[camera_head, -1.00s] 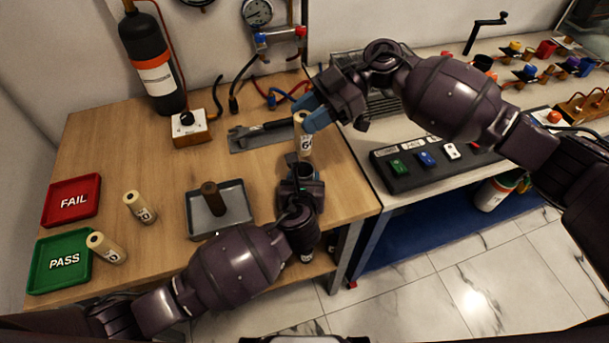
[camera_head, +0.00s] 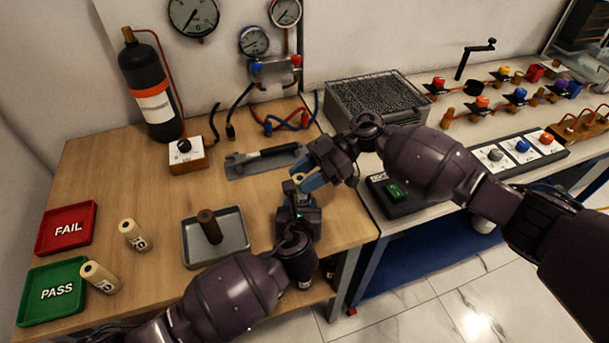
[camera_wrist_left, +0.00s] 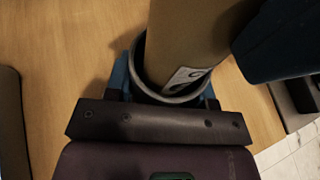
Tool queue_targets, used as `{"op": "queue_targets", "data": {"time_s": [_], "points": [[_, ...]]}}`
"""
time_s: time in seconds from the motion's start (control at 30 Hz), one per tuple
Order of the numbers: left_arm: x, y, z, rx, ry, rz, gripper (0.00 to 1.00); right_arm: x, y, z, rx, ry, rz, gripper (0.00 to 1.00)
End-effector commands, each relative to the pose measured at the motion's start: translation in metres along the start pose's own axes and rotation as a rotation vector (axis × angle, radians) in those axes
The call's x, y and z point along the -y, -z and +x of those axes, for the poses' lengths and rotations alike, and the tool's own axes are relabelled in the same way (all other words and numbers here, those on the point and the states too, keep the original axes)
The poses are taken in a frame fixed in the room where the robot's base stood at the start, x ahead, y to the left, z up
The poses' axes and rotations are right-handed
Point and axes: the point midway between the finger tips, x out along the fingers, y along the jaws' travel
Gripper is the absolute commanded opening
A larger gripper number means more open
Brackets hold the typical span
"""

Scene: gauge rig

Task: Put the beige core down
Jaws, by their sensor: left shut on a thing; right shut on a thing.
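My right gripper (camera_head: 312,184) is shut on a beige core (camera_head: 299,179), which also shows in the left wrist view (camera_wrist_left: 188,40) with a white label. The core's lower end is inside the rim of a grey metal cup (camera_wrist_left: 142,78). My left gripper (camera_head: 297,205) is shut on this cup, above the wooden table. How deep the core sits is hidden.
The red FAIL tray (camera_head: 42,245) is at the far left. A grey tray (camera_head: 235,250) with an upright brown peg (camera_head: 209,226) stands left of my left gripper. A knob box (camera_head: 187,160) and black cylinder (camera_head: 148,85) stand at the back.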

Motion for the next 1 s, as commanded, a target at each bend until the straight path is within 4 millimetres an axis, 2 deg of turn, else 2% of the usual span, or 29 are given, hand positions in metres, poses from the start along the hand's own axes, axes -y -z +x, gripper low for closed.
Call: {"op": "queue_targets", "data": {"time_s": [0.67,0.7,0.8,0.83,1.0], "points": [[0.0,0.0,0.0,0.0,0.0,0.0,0.18,0.0,-0.011,0.005,-0.001,-0.001,0.0,0.11],[0.0,0.0,0.0,-0.001,0.0,0.0,0.18,0.0,-0.011,0.005,-0.001,-0.001,0.001,0.4],[0.0,0.0,0.0,0.0,0.0,0.0,0.18,0.0,-0.011,0.005,-0.001,0.0,0.001,0.56],[0.0,0.0,0.0,0.0,0.0,0.0,0.18,0.0,-0.011,0.005,0.0,0.0,0.001,0.6],[0.0,0.0,0.0,0.0,0.0,0.0,0.18,0.0,-0.011,0.005,0.0,0.0,0.001,0.6]]}}
